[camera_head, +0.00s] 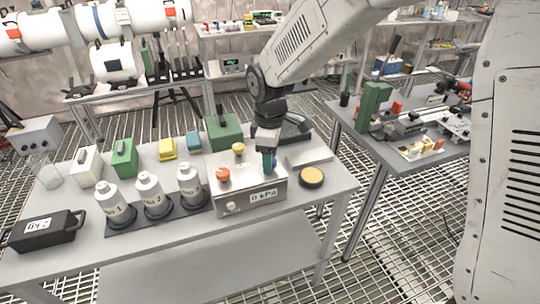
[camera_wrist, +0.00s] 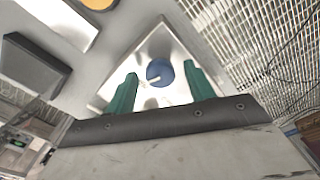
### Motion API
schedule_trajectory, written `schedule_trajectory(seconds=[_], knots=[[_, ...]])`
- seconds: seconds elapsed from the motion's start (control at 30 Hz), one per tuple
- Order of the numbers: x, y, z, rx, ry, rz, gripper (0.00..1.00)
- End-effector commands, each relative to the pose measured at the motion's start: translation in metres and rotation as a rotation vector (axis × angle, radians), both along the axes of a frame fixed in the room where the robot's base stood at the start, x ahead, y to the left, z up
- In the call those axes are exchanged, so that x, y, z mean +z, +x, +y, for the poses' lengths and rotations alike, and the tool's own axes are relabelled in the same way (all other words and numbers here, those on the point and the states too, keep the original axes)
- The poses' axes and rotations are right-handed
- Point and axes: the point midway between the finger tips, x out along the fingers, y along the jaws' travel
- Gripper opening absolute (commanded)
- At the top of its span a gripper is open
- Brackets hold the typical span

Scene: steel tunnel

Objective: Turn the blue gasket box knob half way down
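The grey metal box (camera_head: 240,206) stands on the table with a "0 kPa" display on its front. A red knob (camera_head: 223,174) and a yellow knob (camera_head: 239,149) are on its top. The blue knob (camera_wrist: 160,73) shows in the wrist view as a round disc with a white mark toward its lower left; in the head view my gripper hides most or all of it. My gripper (camera_head: 268,168) points down over the right part of the box top. In the wrist view its green fingers (camera_wrist: 160,70) are apart, with the knob framed between the tips. Contact cannot be told.
Several white numbered bottles (camera_head: 155,195) stand left of the box. A green box (camera_head: 222,133) is behind it. A round yellow-topped disc (camera_head: 311,177) and a grey plate (camera_head: 308,155) lie to the right. A second table (camera_head: 400,165) is further right.

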Motion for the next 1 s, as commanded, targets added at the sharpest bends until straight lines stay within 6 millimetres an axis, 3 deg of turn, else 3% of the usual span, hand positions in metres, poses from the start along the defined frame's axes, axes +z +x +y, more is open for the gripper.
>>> schedule_trajectory(seconds=[0.03, 0.13, 0.17, 0.57, 1.0], knots=[[0.0002, 0.0, 0.0001, 0.0, 0.0, 0.0, 0.4], [0.0002, 0.0, 0.0001, 0.0, 0.0, 0.0, 0.12], [0.0003, 0.0, 0.0001, 0.0, 0.0, 0.0, 0.09], [0.0006, 0.0001, 0.0002, -0.058, 0.001, 0.0, 0.09], [0.0008, 0.0002, 0.0004, -0.403, 0.001, -0.001, 0.09]])
